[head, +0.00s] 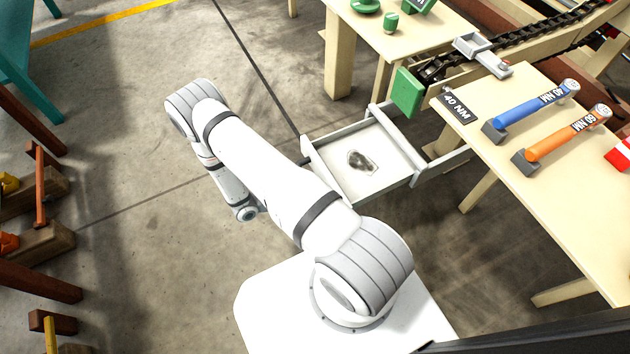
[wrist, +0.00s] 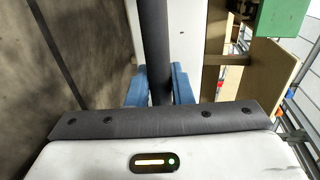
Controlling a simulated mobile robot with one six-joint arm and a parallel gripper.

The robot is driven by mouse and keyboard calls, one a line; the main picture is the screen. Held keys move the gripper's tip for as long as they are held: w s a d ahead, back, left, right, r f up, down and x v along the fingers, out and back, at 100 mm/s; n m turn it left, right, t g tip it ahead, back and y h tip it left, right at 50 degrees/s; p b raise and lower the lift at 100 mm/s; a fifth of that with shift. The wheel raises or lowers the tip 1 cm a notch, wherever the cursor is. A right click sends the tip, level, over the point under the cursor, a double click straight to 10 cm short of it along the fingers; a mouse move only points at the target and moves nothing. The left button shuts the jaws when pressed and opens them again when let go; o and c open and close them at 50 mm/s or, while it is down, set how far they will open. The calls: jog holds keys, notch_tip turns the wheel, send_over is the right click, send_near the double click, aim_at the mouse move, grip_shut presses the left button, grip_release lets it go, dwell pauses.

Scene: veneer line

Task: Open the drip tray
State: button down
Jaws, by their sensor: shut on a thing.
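The drip tray (head: 392,148) is a shallow, pale grey tray that stands pulled out below the conveyor, with a dark wet patch (head: 362,161) on its floor. In the wrist view, my gripper (wrist: 158,82) has its blue fingers on both sides of a dark grey bar handle (wrist: 155,35) and is shut on it. A white panel (wrist: 191,35), seemingly the tray's front, lies behind the bar. In the head view my arm hides the gripper and the handle.
A wooden bench (head: 575,205) on the right holds a blue torque wrench (head: 535,108) and an orange one (head: 565,137). Wooden racking (head: 40,245) stands at the left. The floor (head: 110,130) left of my arm is clear.

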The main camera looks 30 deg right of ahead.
jog(key=shift+w+a, duration=0.25)
jog(key=shift+w, duration=0.05)
jog(key=c, duration=1.7)
grip_release()
jog(key=o, duration=0.4)
jog(key=shift+s, duration=0.1)
jog(key=a, duration=0.2)
jog(key=a+r+p, duration=0.1)
jog(key=a, duration=0.4)
jog(key=shift+a+r+p, duration=0.2)
jog(key=shift+a+p, duration=0.1)
jog(key=shift+p, duration=0.1)
